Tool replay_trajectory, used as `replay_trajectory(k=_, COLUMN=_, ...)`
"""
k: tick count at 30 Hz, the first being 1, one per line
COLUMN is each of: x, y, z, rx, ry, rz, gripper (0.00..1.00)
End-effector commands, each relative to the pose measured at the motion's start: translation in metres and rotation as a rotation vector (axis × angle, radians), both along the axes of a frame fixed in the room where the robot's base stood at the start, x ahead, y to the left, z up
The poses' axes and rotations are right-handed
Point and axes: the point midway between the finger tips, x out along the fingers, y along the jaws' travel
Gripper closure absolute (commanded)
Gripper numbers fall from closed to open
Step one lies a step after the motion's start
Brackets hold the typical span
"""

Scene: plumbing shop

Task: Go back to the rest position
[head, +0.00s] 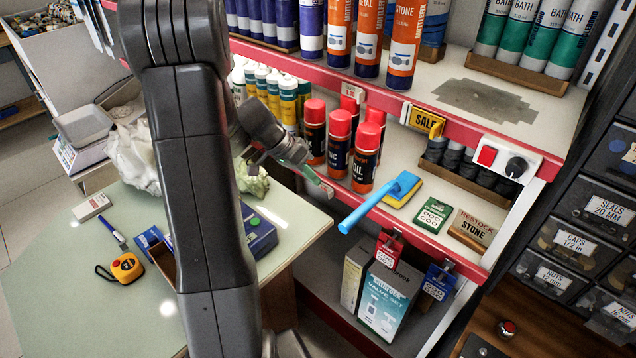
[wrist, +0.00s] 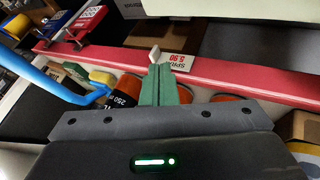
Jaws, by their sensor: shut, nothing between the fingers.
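My arm crosses the middle of the head view and hides part of the table and shelf.
A blue-handled brush (head: 384,200) sticks out over the shelf edge. Orange bottles (head: 404,45) stand on the upper shelf. The pale table (head: 145,315) holds a yellow tape measure (head: 127,267) and a dark blue box (head: 258,232). Labelled drawers (head: 595,207) stand at right.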

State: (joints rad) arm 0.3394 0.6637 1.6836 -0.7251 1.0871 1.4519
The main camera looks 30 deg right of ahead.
Motion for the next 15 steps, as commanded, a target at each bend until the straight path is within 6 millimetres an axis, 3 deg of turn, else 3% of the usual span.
replay_trajectory(k=6, x=0.018, y=0.027, z=0.043, rx=-0.001, ry=-0.006, rz=0.003, gripper=1.00)
replay_trajectory(k=15, x=0.032, y=0.050, z=0.079, rx=0.000, ry=-0.002, rz=0.001, gripper=1.00)
